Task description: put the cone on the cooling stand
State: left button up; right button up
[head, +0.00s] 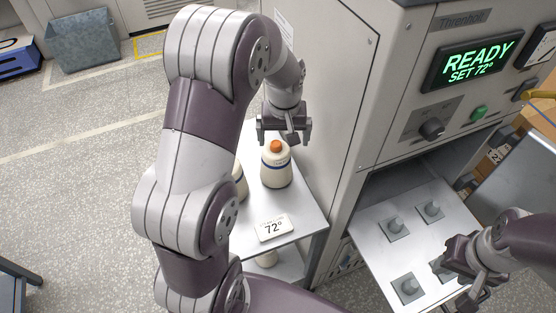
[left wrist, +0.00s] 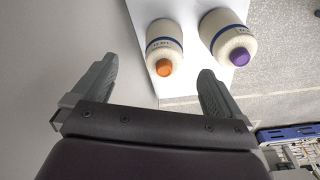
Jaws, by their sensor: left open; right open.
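A cream cone (head: 276,172) with a blue band and an orange tip stands upright on a white side table (head: 303,215). It also shows in the left wrist view (left wrist: 163,45), ahead between my fingers. A second cone (head: 240,182) stands beside it, mostly hidden by my left arm in the head view; the left wrist view shows its purple tip (left wrist: 239,57). My left gripper (head: 284,135) is open and empty, just above and behind the orange tip. My right gripper (head: 462,268) is open over the peg tray. I cannot tell which surface is the cooling stand.
A grey cabinet (head: 345,75) with a lit "READY SET 72°" display (head: 480,60) stands right of the table. A tray (head: 375,235) with several grey pegs sticks out of its opening. Open floor is at left.

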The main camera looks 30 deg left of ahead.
pick_arm(q)
jog(key=s+d+f+m+b, duration=0.1)
jog(key=s+d+m, duration=0.2)
jog(key=s, duration=0.4)
jog(key=s+d+f+m+b, duration=0.1)
jog(key=s+d+m+b, duration=0.1)
jog(key=s, duration=0.6)
jog(key=shift+s+d+m+h, duration=0.2)
jog(key=shift+d+m+h, duration=0.15)
jog(key=shift+d, duration=0.55)
pick_arm(e)
jog(key=f, duration=0.2)
jog(key=shift+s+d+f, duration=0.15)
jog(key=shift+s+f, duration=0.05)
jog(key=shift+f, duration=0.15)
pick_arm(q)
jog(key=shift+w, duration=0.1)
